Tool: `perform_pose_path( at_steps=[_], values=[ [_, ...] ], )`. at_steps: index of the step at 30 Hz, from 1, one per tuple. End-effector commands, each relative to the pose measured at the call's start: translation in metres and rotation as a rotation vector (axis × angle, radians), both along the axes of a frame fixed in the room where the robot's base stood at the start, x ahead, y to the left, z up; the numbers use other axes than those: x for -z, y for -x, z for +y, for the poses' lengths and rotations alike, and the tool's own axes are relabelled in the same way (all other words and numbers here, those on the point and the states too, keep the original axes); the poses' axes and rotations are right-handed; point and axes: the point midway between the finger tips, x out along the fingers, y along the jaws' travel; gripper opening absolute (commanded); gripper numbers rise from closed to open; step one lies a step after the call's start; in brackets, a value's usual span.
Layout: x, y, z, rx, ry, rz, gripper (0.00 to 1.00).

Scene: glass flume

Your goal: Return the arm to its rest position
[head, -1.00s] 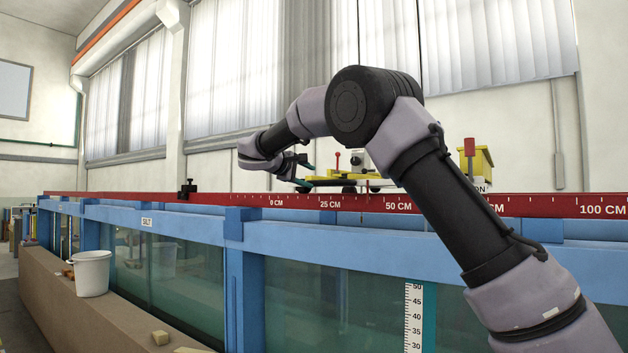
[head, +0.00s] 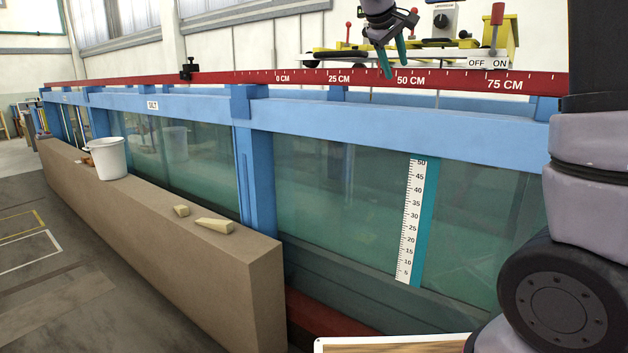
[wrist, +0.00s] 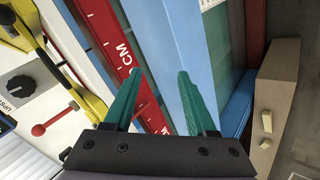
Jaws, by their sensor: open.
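My gripper (head: 394,58) hangs at the top of the head view, in front of the yellow carriage and around the red scale rail. Its two green fingers point down. In the wrist view my gripper (wrist: 160,80) shows its fingers spread apart with nothing between them but the view of the red rail and blue beam beyond. My upper arm and a dark round joint fill the right side of the head view.
The glass flume has a blue frame (head: 400,128) and a red scale rail (head: 230,77). A yellow carriage (head: 350,45) with a control box stands on top. A white bucket (head: 111,160) and wooden wedges (head: 214,226) rest on the brown ledge (head: 235,262). Grey floor lies left.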

Motion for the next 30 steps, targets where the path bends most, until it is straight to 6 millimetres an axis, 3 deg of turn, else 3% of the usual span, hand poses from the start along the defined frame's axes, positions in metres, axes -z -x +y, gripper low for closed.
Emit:
perform_pose_path(
  at_steps=[1,6,12,15,21,30],
  values=[
    [0.004,0.027,-0.021,0.041,-0.092,0.011,0.57],
    [0.027,0.116,-0.053,0.169,-0.4,0.027,0.57],
    [0.057,0.215,-0.059,0.332,-0.733,-0.011,0.57],
    [0.073,0.252,-0.054,0.409,-0.866,-0.043,0.57],
    [0.096,0.292,-0.043,0.509,-1.028,-0.096,0.57],
    [0.102,0.299,-0.04,0.533,-1.063,-0.107,0.57]
  ],
)
